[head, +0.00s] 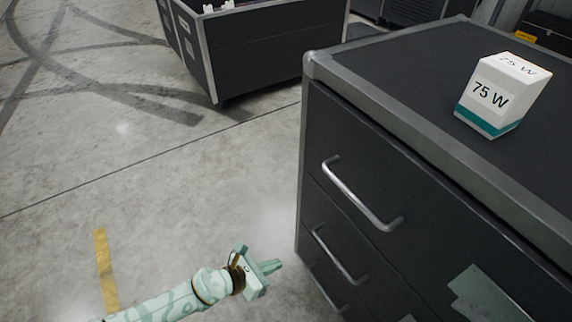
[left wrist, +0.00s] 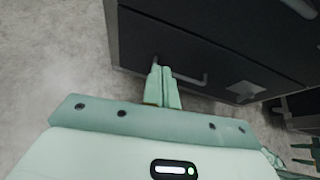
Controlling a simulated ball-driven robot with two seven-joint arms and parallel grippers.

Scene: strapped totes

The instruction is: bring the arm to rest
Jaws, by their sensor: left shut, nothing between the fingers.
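My left arm comes in from the bottom left of the head view. My left gripper (head: 276,266) is shut and empty, held over the floor just left of the black drawer cabinet (head: 345,130). In the left wrist view its two pale green fingers (left wrist: 164,75) lie side by side, in front of a drawer handle. At the right edge of that view, small pale green parts look like my right gripper (left wrist: 312,150); they are too small and cut off to tell its state.
A white and teal box marked 75 W (head: 500,95) stands on the cabinet top. The cabinet front has metal drawer handles (head: 358,197). An open black case (head: 265,50) stands behind. The concrete floor (head: 150,170) to the left is clear, with a yellow strip (head: 105,270).

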